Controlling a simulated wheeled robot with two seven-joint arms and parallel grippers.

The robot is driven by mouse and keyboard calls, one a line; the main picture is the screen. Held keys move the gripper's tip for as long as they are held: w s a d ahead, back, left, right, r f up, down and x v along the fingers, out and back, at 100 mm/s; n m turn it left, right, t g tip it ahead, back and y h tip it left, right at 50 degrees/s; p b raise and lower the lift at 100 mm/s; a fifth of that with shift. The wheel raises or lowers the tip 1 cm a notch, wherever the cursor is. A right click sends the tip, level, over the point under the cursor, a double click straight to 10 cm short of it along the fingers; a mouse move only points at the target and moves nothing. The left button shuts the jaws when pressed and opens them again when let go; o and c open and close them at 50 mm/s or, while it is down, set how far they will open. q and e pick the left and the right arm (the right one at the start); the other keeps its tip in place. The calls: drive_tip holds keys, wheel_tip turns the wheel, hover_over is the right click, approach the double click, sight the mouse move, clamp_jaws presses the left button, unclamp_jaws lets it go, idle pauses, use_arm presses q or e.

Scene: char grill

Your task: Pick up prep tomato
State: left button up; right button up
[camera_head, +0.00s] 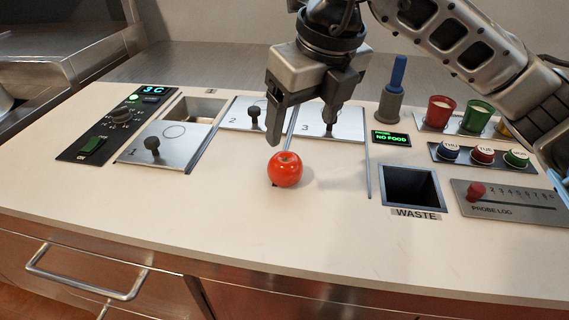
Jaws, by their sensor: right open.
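A red tomato (285,170) sits on the pale counter (230,215), just in front of the numbered metal lids. My right gripper (301,136) hangs above and slightly behind it, pointing down. Its two fingers are apart with nothing between them. The left fingertip shows close above the tomato; I cannot tell whether they touch. My left gripper is not in view.
Lids 1 (168,148), 2 (245,113) and 3 (347,123) have upright black knobs. A square waste opening (412,187) lies to the right, near a probe log slider (510,200). A blue-handled tool (394,90) stands behind. The front counter is clear.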

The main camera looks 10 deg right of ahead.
sight(287, 159)
drive_tip(key=x, duration=0.5)
drive_tip(key=shift+f, duration=0.15)
drive_tip(key=shift+w+a+p+x, duration=0.15)
drive_tip(key=shift+p+x, duration=0.1)
drive_tip(key=shift+x, duration=1.1)
drive_tip(key=shift+w+a+p+x, duration=0.15)
drive_tip(key=shift+p+x, duration=0.1)
drive_tip(key=shift+x, duration=1.1)
drive_tip(key=shift+s, duration=0.1)
drive_tip(key=c, duration=1.1)
